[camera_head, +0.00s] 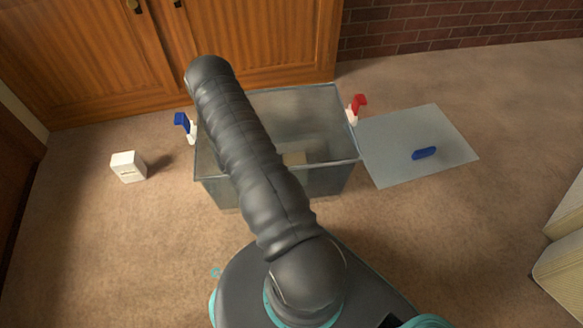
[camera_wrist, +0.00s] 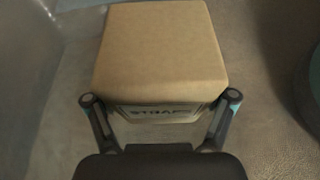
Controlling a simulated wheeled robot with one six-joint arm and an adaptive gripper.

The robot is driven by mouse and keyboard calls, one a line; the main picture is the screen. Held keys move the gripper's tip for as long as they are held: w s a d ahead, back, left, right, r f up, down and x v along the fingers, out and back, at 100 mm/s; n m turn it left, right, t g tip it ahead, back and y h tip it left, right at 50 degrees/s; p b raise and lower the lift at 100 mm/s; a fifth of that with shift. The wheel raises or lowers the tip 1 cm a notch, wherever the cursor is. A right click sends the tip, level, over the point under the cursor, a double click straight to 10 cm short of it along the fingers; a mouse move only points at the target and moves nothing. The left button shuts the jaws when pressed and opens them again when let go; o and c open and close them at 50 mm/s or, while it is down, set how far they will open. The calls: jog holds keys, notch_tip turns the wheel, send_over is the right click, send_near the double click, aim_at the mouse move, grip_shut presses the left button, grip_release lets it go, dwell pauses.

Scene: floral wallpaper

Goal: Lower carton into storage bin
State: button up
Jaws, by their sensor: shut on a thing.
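The storage bin (camera_head: 215,185) is a clear grey box with an open top, standing on the carpet in front of the wooden cabinet. It has a blue latch (camera_head: 182,122) on the left and a red latch (camera_head: 357,104) on the right. The tan carton (camera_head: 294,159) shows inside the bin's outline, partly hidden by my arm. In the wrist view the carton (camera_wrist: 160,50) fills the upper middle, with dark lettering on its near face. My gripper (camera_wrist: 160,100) has a finger on each side of that near face and is shut on the carton. Whether the carton touches the bin floor is unclear.
The bin's lid (camera_head: 400,140) lies flat on the carpet to the right, with a blue handle (camera_head: 424,153) on it. A small white box (camera_head: 128,166) stands to the left. The cabinet (camera_head: 90,60) is close behind the bin. A pale sofa edge (camera_head: 565,255) is at right.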

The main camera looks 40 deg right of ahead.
jog(key=o, duration=1.3)
notch_tip(320, 180, up, 10)
jog(key=shift+f, duration=0.1)
